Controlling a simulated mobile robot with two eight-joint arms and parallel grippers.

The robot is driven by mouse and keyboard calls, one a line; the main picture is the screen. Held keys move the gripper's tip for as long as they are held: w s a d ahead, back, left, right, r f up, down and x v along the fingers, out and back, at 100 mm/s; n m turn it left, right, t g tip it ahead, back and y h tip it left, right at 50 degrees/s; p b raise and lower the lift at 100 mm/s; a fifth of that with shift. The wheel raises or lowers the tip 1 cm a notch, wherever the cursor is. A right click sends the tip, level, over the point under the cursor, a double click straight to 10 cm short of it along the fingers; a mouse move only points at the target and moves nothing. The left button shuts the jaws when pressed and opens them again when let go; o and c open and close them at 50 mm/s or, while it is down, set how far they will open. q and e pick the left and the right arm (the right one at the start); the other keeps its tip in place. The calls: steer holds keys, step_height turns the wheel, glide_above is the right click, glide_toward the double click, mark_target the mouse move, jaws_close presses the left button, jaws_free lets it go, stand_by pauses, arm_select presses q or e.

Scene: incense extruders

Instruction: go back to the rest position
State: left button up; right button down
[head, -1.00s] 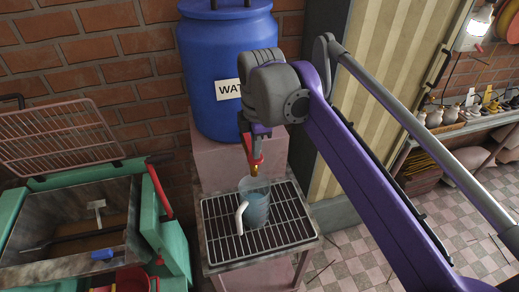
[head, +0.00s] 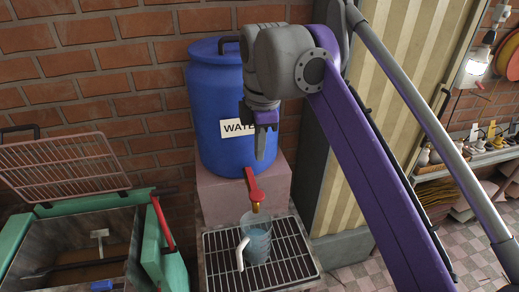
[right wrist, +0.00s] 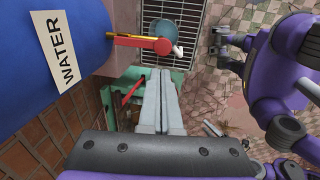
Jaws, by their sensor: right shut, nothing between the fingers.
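My right gripper (head: 262,143) is shut and empty, pointing down in front of the blue water barrel (head: 210,130), above the red tap (head: 254,187). In the right wrist view its closed fingers (right wrist: 158,80) stand apart from the tap (right wrist: 145,43). A clear cup (head: 256,238) with a pale handle stands upright on the wire rack (head: 287,262) under the tap, holding bluish liquid. The cup (right wrist: 162,32) also shows in the right wrist view. I cannot tell whether water is running. My left gripper is in neither view.
A green cart (head: 155,250) with a raised wire grill (head: 65,165) stands left of the rack. A brick wall (head: 100,95) closes the back. A shelf (head: 490,158) with small items is at the right. Tiled floor lies open right of the rack.

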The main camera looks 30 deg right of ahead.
steer(key=s+a+f+m+t, duration=0.1)
steer(key=s+f+m, duration=0.3)
steer(key=f, duration=0.5)
steer(key=s+a+f+m+t, duration=0.2)
steer(key=s+f+m, duration=0.2)
steer(key=f, duration=0.6)
steer(key=s+a+f+m+t, duration=0.1)
steer(key=s+a+f+m, duration=0.1)
steer(key=s+f+m, duration=0.2)
step_height(320, 180, down, 6)
steer(key=m, duration=0.3)
steer(key=shift+t, duration=0.3)
